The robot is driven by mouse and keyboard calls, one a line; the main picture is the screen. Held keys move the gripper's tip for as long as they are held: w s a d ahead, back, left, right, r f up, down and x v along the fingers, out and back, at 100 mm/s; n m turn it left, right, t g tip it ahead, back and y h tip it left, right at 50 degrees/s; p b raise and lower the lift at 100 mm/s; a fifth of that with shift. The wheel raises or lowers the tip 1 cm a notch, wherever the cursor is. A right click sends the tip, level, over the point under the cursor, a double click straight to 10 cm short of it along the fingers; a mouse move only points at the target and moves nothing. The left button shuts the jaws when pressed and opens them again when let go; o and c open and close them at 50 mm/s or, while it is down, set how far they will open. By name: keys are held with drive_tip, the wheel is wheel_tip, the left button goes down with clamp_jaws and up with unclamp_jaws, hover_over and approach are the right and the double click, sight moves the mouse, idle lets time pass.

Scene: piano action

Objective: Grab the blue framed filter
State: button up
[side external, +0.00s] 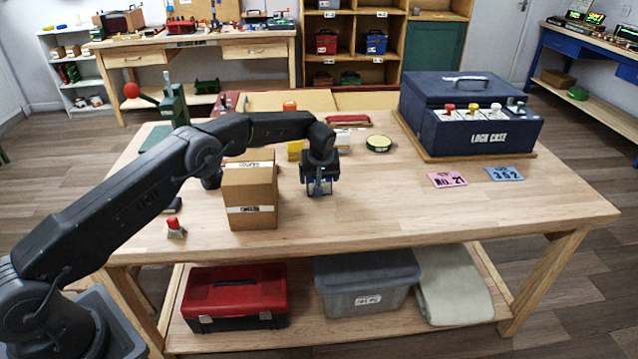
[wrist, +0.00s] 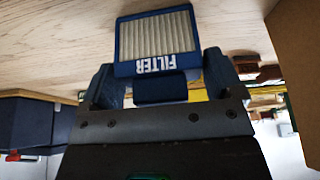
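The blue framed filter (wrist: 158,38) has pale pleats and the word FILTER in white on its frame. In the wrist view it lies between the two fingers of my gripper (wrist: 160,78), one at each side of the frame's near end. A dark blue tab (wrist: 160,88) juts from the filter toward the palm. The fingers are very close to the frame's sides; I cannot tell whether they touch. In the side view my gripper (side external: 319,190) points down low over the workbench, with a little of the blue filter showing at the fingers.
A cardboard box (side external: 250,190) stands close left of my gripper on the workbench (side external: 400,225). A green-topped round tin (side external: 379,144) and a red item (side external: 348,120) lie behind. A large blue lock case (side external: 470,110) stands at right. The bench's front right is clear.

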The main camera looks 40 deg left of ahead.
drive_tip(key=c, duration=0.6)
drive_tip(key=shift+r, duration=0.1)
